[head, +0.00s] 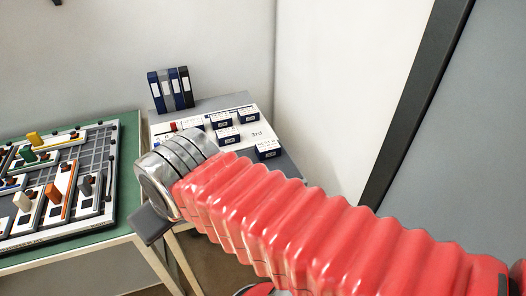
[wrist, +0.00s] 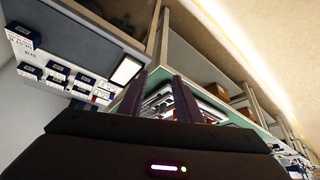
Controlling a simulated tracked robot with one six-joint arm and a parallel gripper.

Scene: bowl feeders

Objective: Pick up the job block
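Several dark blue blocks with white labelled tops stand on a white board marked "3rd" (head: 256,133) on a small grey table at the back. One block (head: 267,149) sits at the board's near right corner, another (head: 228,135) is left of it. I cannot tell which is the job block. They also show at the upper left of the wrist view, with one block (wrist: 23,34) apart from the others. My gripper (wrist: 165,84) has its two dark fingers apart with nothing between them.
A green-topped table (head: 128,165) at the left holds a grey grid board (head: 92,148) with coloured pegs and trays. Blue and grey binders (head: 172,90) stand at the back of the small table. A wall and a grey panel with a dark post (head: 415,105) close off the right.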

